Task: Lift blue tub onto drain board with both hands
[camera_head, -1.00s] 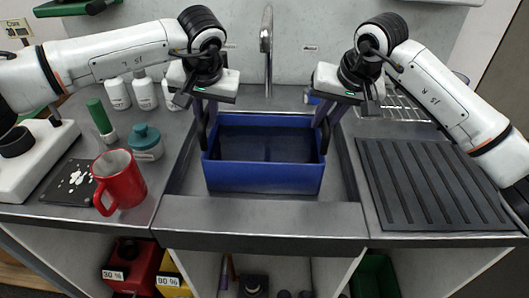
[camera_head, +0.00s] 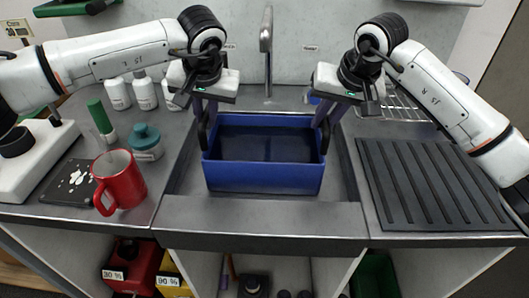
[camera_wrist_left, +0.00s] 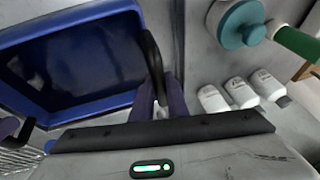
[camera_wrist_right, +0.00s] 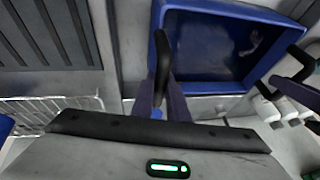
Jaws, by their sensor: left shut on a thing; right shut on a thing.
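The blue tub (camera_head: 263,178) sits in the sink basin in the middle of the head view, upright, with dark liquid or a dark floor inside. My left gripper (camera_head: 206,120) is shut on the tub's left black handle, which shows in the left wrist view (camera_wrist_left: 153,62). My right gripper (camera_head: 326,122) is shut on the right black handle, seen in the right wrist view (camera_wrist_right: 161,62). The ribbed dark drain board (camera_head: 430,185) lies on the counter to the right of the sink and is empty. The tub's underside is hidden.
A red mug (camera_head: 122,182), a teal-capped bottle (camera_head: 146,145) and white bottles (camera_head: 145,95) stand on the left counter. The faucet (camera_head: 266,45) rises behind the tub. A wire rack (camera_head: 398,106) is behind the drain board. The sink's front edge (camera_head: 260,216) lies before the tub.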

